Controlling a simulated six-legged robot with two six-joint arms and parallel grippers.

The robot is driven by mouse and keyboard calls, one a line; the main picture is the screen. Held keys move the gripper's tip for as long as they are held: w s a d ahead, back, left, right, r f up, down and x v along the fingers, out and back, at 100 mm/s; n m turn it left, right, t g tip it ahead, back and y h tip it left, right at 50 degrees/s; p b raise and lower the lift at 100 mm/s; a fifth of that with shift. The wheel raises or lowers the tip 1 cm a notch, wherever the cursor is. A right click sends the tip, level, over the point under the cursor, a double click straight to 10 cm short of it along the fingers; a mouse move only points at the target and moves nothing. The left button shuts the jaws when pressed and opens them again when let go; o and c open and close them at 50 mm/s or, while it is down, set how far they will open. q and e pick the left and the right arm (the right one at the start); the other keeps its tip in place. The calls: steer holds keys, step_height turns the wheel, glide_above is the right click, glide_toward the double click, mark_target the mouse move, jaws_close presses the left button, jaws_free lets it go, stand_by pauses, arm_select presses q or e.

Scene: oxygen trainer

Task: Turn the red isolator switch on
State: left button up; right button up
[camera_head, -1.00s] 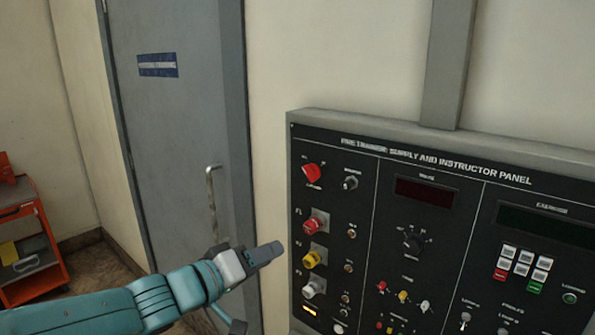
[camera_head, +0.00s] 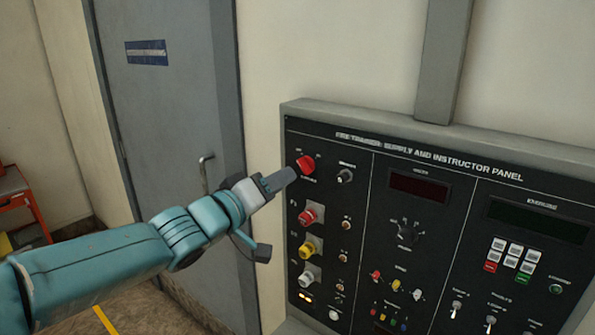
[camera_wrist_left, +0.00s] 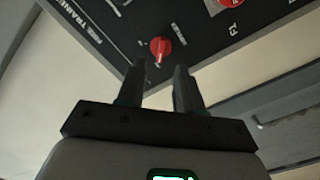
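The red isolator switch (camera_head: 305,164) is a red rotary knob at the top left of the black instructor panel (camera_head: 365,215). In the left wrist view the red knob (camera_wrist_left: 161,49) is ahead of the fingertips, a little above the gap between them. My left gripper (camera_head: 290,175) is just left of and slightly below the knob in the head view, apart from it as far as I can tell. In the left wrist view my left gripper (camera_wrist_left: 160,72) has its two fingers apart with nothing between them. My right gripper is not in view.
Red (camera_head: 311,214), yellow (camera_head: 311,246) and white (camera_head: 310,275) knobs sit below the isolator. A grey door (camera_head: 165,110) and an orange cart (camera_head: 25,205) are at the left.

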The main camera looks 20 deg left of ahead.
mark_target(302, 169)
arm_select(q)
steer(key=x, duration=0.6)
steer(key=shift+w+a+f+p, duration=0.1)
steer(key=shift+w+a+p, duration=0.1)
steer(key=shift+p, duration=0.15)
steer(key=shift+w+d, duration=0.15)
steer(key=shift+d, duration=0.1)
steer(key=shift+a, duration=0.1)
steer(key=shift+c, duration=1.2)
jaws_close()
